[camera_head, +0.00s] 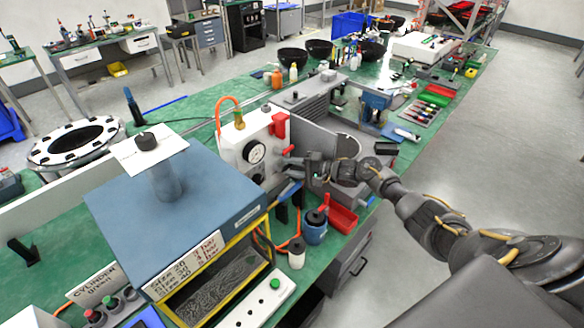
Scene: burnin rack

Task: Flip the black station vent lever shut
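A white station box (236,135) with a round gauge (255,152) stands left of centre, with an orange hose looping over its top. A red lever-like handle (280,125) stands upright at the box's right edge. I cannot tell whether this is the vent lever of the black station, and no label naming it can be read. My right arm reaches in from the right, and my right gripper (292,163) is at the right side of the box, just below the red handle. Its fingers are small and partly hidden, so contact and opening cannot be told. My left gripper is not in view.
A blue-topped box (175,200) with a capped cylinder on it stands left of the station. A red tray (340,216) and a blue pot (315,228) lie in front, below my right gripper. Black bowls and bottles stand behind. The grey floor at right is clear.

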